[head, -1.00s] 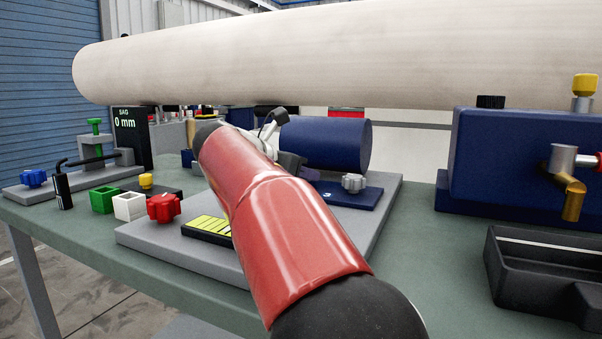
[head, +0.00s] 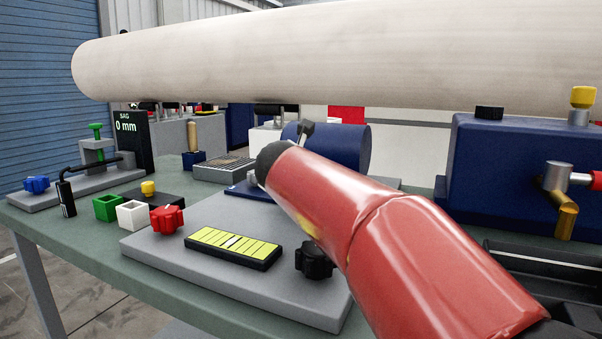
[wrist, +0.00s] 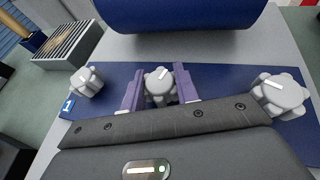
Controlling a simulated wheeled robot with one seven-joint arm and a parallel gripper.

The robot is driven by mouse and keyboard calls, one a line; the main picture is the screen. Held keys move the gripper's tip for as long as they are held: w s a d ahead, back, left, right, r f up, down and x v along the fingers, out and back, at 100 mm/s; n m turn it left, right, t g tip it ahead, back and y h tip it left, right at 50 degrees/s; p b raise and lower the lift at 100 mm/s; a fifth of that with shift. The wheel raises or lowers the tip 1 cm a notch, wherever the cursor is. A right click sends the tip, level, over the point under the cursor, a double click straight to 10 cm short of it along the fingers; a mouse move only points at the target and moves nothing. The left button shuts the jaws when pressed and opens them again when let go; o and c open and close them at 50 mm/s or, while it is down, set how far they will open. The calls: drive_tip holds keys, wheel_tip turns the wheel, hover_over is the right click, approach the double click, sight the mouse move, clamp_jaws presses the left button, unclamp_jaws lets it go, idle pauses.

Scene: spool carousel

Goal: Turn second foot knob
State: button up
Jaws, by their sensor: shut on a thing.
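In the wrist view, three grey lobed knobs with white pointer marks stand on a blue foot plate (wrist: 218,80). The left knob (wrist: 86,80) is beside a label "1". My gripper (wrist: 159,82) has its purple fingers on either side of the middle knob (wrist: 158,87) and is shut on it. That knob's white mark slants up to the right. The right knob (wrist: 281,93) stands clear of the fingers. The plate's left end (head: 240,188) shows there.
A blue cylinder (head: 350,148) lies above the plate. On the grey base in front are a yellow-green level gauge (head: 234,247), a red knob (head: 167,219) and a black knob (head: 315,259). A large pale roll (head: 330,60) spans overhead. A blue housing (head: 515,165) stands at right.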

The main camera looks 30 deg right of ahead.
drive_tip(key=n+t+y, duration=0.2)
drive_tip(key=n+y, duration=0.1)
drive_tip(key=shift+a, duration=0.1)
drive_tip(key=shift+n+y, duration=1)
drive_tip(key=shift+y, duration=0.1)
drive_tip(key=shift+n+y, duration=0.3)
drive_tip(key=shift+y, duration=0.1)
drive_tip(key=o, duration=1)
drive_tip(key=shift+s, duration=0.1)
drive_tip(key=v, duration=0.7)
drive_tip(key=shift+s+b, duration=0.35)
